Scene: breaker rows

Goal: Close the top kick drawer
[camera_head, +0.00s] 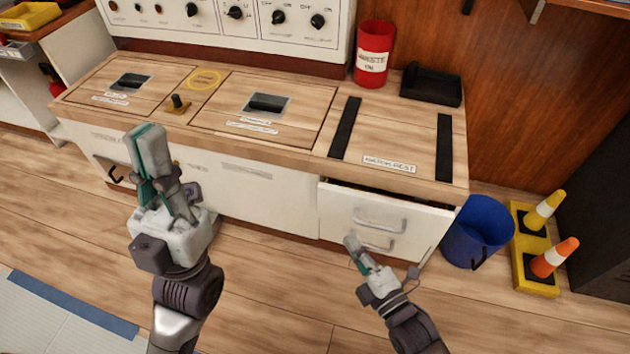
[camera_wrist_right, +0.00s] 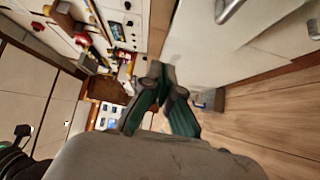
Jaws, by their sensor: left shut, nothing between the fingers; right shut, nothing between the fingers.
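The white top drawer (camera_head: 340,207) at the right end of the wooden-topped cabinet stands pulled out, with a dark gap under the countertop at its upper edge. Its bar handle (camera_head: 380,220) is on the front, and a second handle (camera_head: 376,241) shows below it. My right gripper (camera_head: 352,245) is shut and empty, just in front of the lower left part of that front; I cannot tell if it touches. In the right wrist view its fingers (camera_wrist_right: 163,82) are together beside the white front (camera_wrist_right: 207,45). My left gripper (camera_head: 148,142) is shut and empty, raised before the cabinet's left part.
A blue bin (camera_head: 478,232) stands right of the drawer, beside a yellow base (camera_head: 530,268) with small cones. A red waste can (camera_head: 373,55) and a black tray (camera_head: 431,85) sit on the countertop (camera_head: 385,135). The wooden floor between my arms is clear.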

